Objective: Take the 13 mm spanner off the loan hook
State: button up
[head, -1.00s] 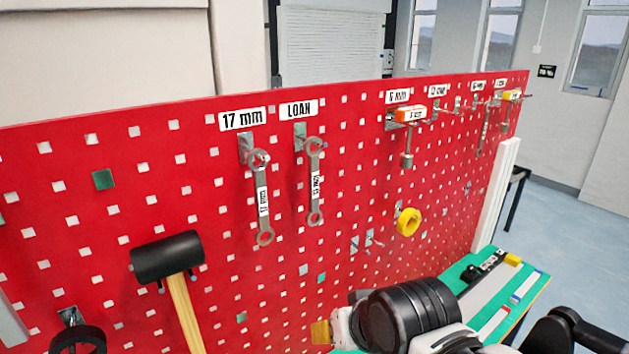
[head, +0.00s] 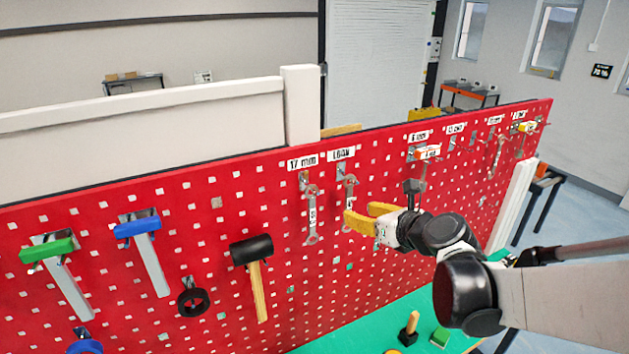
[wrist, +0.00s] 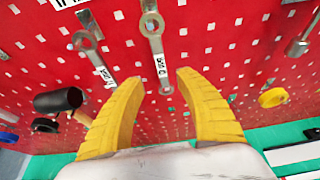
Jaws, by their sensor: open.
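The 13 mm spanner (head: 349,192) hangs upright under the LOAN label (head: 341,155) on the red pegboard; its lower part is partly covered by my gripper in the head view. In the wrist view the spanner (wrist: 157,48) hangs between and beyond my fingertips, its upper ring on the hook and its size tag facing me. My gripper (head: 357,212) is open and empty, its yellow fingers in front of the spanner's lower half. It also shows in the wrist view (wrist: 160,78), with a finger on each side of the spanner's lower end. I cannot tell any contact.
The 17 mm spanner (head: 311,215) hangs close by on the left. A black-headed mallet (head: 252,250) hangs further left. A green bench top (head: 372,318) lies below the board.

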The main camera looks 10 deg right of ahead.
aim_at(348, 205)
jog(key=x, duration=0.7)
jog(key=shift+w+d+f, duration=0.1)
jog(key=shift+d+f, duration=0.05)
jog(key=shift+f, duration=0.15)
grip_shut()
